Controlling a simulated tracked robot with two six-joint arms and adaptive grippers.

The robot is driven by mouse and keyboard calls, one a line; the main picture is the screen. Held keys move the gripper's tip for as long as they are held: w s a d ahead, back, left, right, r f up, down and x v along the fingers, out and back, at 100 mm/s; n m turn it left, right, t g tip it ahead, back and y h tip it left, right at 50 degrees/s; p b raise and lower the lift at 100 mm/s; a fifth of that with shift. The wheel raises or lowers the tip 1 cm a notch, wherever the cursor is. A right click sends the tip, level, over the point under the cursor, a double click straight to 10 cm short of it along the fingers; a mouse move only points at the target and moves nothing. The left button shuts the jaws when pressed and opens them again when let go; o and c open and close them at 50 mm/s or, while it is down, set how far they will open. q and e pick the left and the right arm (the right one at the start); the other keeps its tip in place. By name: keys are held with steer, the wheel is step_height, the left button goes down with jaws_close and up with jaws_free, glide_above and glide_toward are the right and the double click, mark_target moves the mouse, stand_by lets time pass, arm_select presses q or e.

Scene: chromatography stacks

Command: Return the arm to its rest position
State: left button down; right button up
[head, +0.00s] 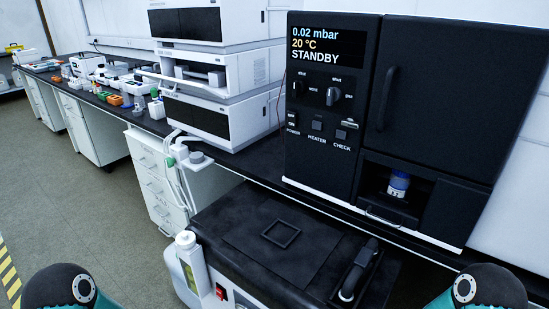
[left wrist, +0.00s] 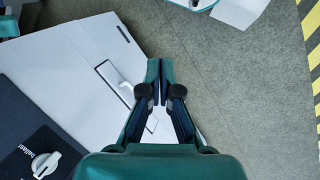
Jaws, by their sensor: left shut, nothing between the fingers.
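My left gripper (left wrist: 160,72) shows in the left wrist view with its two fingers together and nothing between them. It hangs over the edge of a white cabinet (left wrist: 62,50) and the grey-green floor (left wrist: 240,95). In the head view only rounded dark and teal parts of my two arms show at the bottom left and bottom right corners. Neither gripper shows in the head view.
A black unit (head: 335,130) reading STANDBY stands on the bench at right, with a blue-capped vial (head: 398,183) in its recess. A black-topped machine (head: 235,225) with a handle (head: 358,268) is in front. White stacked modules (head: 215,70) stand behind. Floor at left is clear.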

arm_select(q)
step_height(320, 180, up, 21)
steer(key=w+p, duration=0.1)
steer(key=p, duration=2)
steer(key=shift+m, duration=0.4)
steer(key=shift+f, duration=0.1)
